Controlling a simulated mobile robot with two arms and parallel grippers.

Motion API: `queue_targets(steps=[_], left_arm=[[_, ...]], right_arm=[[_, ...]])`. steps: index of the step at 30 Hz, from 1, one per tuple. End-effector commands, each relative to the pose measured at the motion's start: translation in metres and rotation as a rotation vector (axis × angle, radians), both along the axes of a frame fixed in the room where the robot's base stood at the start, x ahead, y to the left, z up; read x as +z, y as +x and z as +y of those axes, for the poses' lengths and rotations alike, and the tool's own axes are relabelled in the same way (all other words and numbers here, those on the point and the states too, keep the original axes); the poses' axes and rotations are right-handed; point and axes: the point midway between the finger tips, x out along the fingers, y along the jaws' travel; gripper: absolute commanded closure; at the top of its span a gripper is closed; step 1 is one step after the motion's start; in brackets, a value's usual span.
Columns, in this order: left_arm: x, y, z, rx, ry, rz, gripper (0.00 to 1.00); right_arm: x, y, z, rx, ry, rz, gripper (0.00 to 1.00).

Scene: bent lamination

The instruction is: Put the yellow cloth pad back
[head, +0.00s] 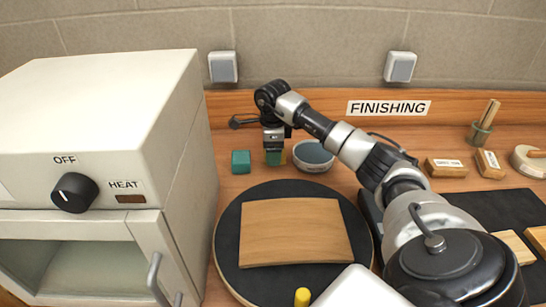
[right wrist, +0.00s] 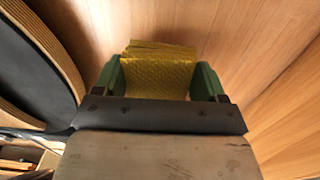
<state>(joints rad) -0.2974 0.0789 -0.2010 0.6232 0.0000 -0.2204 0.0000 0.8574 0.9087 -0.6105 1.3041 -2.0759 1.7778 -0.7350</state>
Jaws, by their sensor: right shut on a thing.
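My right gripper (head: 274,155) reaches down at the back of the bench, between a green block and a blue-grey bowl. In the right wrist view its green fingertips (right wrist: 159,80) are shut on the yellow cloth pad (right wrist: 157,75), one at each side. The pad is yellow with a textured surface and looks folded or layered at its far edge. In the head view the pad is mostly hidden behind the fingers. I cannot tell whether it touches the bench. My left gripper is not in view.
The green block (head: 241,162) stands left of the gripper and the bowl (head: 313,156) close on its right. A round black board (head: 230,242) with a curved wood sheet (head: 295,232) lies in front. A white oven (head: 100,130) fills the left. Wooden blocks (head: 445,168) lie at right.

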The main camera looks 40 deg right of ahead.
Motion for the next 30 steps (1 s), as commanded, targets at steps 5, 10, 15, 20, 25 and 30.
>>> queue_targets(steps=[5,10,15,20,25,30], left_arm=[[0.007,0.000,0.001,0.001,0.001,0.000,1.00],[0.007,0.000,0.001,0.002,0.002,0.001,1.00],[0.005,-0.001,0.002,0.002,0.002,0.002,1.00],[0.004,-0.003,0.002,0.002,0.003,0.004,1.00],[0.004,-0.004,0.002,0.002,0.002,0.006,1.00],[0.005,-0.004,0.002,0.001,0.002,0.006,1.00]], right_arm=[[-0.026,-0.001,0.001,0.000,0.002,0.004,0.47],[-0.032,-0.001,0.000,0.001,0.001,0.001,0.47],[-0.033,-0.001,0.000,0.001,0.001,0.001,0.47],[-0.034,-0.001,0.000,0.000,0.001,0.001,0.16],[-0.035,-0.001,0.000,0.000,0.001,0.002,0.03],[-0.034,-0.001,0.000,0.001,0.001,0.002,0.03]])
